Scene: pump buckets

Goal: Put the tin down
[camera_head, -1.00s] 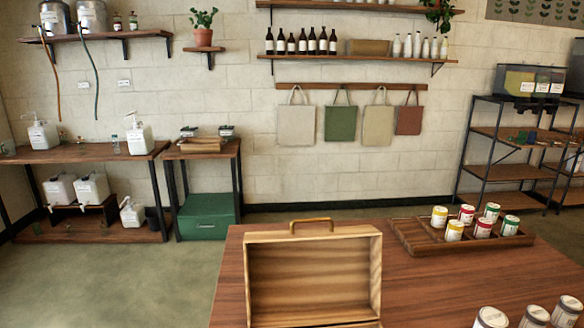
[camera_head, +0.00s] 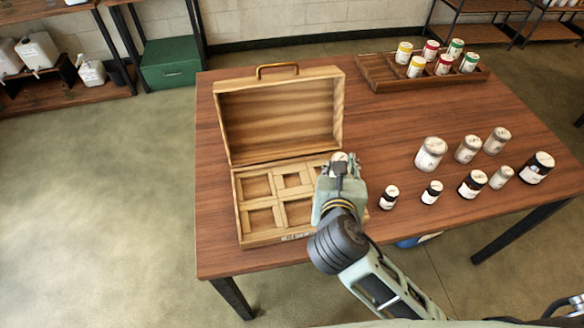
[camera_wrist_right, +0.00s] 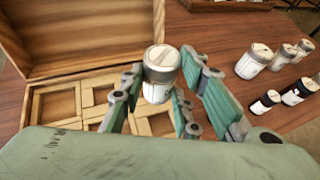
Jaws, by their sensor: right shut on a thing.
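My right gripper (camera_wrist_right: 168,92) is shut on a tin (camera_wrist_right: 161,66) with a grey lid and pale label, held upright. The tin is over the right part of the open wooden box (camera_head: 240,216), apparently above its rim. In the head view the gripper and wrist (camera_head: 343,178) hide most of the tin and the box's right compartments. The visible compartments look empty. The box's lid (camera_head: 280,118) stands open at the back, with a brass handle on top. My left gripper is not in view.
Several grey-lidded tins (camera_head: 431,153) and dark-lidded jars (camera_head: 471,184) stand on the table (camera_head: 380,110) right of the box. A wooden tray (camera_head: 378,74) with several coloured tins is at the back right. Bare tabletop lies between tray and jars.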

